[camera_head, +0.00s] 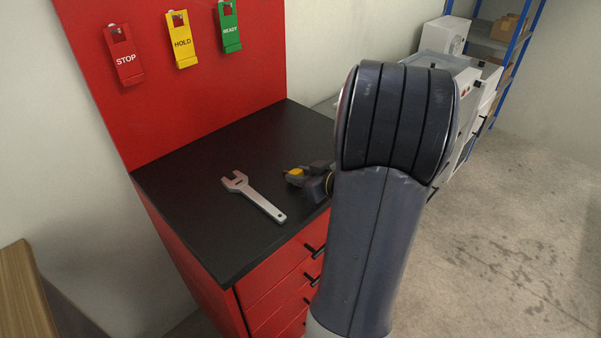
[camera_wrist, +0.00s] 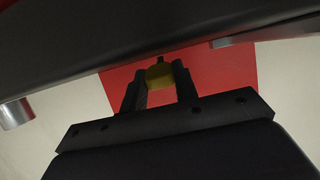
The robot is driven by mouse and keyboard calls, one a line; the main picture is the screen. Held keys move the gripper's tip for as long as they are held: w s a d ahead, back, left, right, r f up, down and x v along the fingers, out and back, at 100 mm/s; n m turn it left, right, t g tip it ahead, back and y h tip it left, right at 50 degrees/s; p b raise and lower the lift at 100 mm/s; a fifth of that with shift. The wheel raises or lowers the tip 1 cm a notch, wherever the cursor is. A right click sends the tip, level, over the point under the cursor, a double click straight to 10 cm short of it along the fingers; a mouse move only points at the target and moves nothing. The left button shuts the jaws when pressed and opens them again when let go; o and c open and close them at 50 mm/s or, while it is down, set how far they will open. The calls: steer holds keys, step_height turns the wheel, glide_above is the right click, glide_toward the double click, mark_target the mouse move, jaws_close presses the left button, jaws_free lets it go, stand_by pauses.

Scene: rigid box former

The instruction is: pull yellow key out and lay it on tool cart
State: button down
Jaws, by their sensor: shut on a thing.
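The yellow key (camera_head: 295,172) is between the fingers of my gripper (camera_head: 304,177), which is shut on it. In the wrist view the yellow key (camera_wrist: 159,75) shows as a rounded yellow piece between the two dark fingertips (camera_wrist: 157,84). In the head view my gripper and the key are low over the right part of the tool cart's black top (camera_head: 191,155). I cannot tell whether the key touches the top. My arm hides part of the gripper and the cart's right side.
A silver wrench (camera_head: 255,197) lies on the cart top, left of my gripper. STOP (camera_head: 125,61), HOLD (camera_head: 182,45) and READY (camera_head: 230,32) tags hang on the red back panel (camera_head: 90,22). The cart top's left and front parts are clear. Shelving (camera_head: 490,40) stands at back right.

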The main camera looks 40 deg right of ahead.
steer(key=c, duration=1)
jaws_free()
steer(key=b+v, duration=0.1)
steer(key=v, duration=0.9)
steer(key=shift+s+r, duration=0.15)
steer(key=shift+s, duration=0.25)
steer(key=x, duration=0.3)
steer(key=p+x, duration=0.1)
steer(key=x, duration=0.3)
steer(key=r+x, duration=0.1)
steer(key=x, duration=0.2)
steer(key=shift+w+f, duration=0.2)
steer(key=shift+w, duration=0.3)
steer(key=shift+s+r, duration=0.1)
steer(key=shift+r, duration=0.45)
